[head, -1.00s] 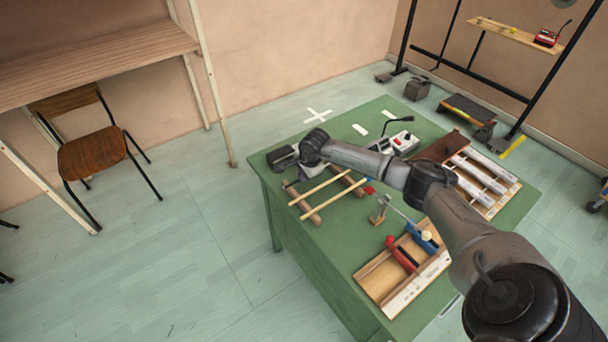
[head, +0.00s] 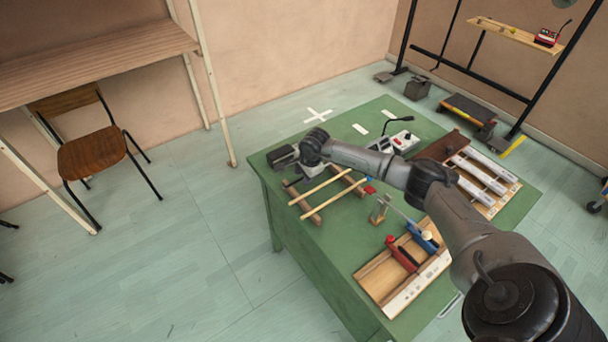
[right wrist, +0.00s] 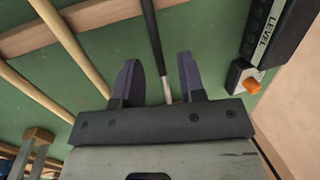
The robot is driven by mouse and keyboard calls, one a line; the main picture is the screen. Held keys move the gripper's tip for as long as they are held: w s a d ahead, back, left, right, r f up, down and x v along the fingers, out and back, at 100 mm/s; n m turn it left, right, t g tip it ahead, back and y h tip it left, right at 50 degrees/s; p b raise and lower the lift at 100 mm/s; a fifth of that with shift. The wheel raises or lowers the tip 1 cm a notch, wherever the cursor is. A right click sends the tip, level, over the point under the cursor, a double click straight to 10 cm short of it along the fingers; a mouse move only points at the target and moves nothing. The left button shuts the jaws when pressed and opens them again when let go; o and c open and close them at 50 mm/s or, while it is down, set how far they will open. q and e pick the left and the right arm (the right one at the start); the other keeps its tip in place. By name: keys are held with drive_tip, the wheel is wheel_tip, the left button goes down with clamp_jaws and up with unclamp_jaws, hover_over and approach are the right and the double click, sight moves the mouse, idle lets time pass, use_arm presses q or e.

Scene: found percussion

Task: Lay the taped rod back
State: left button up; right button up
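In the right wrist view a thin dark rod (right wrist: 152,38) with a pale end runs between the two fingers of my right gripper (right wrist: 160,72). It looks like the taped rod. The fingers stand apart, with a gap on both sides of the rod. The rod crosses a wooden rail (right wrist: 100,14) at the top. Two plain pale rods (right wrist: 75,42) lie to its left. In the head view the pale rods (head: 322,186) lie across wooden rails (head: 301,203); my right wrist covers the dark rod and the fingertips. My left gripper is not in view.
A black box marked LEVEL (right wrist: 267,30) with an orange knob (right wrist: 252,86) is right of the rod. On the green table (head: 322,255) are a wooden tray (head: 374,283) with red and blue handled things, a metal stand (head: 379,210) and a rack of pale bars (head: 478,180).

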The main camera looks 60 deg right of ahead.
drive_tip(key=p+v, duration=0.2)
drive_tip(key=v, duration=1.1)
drive_tip(key=shift+r, duration=0.3)
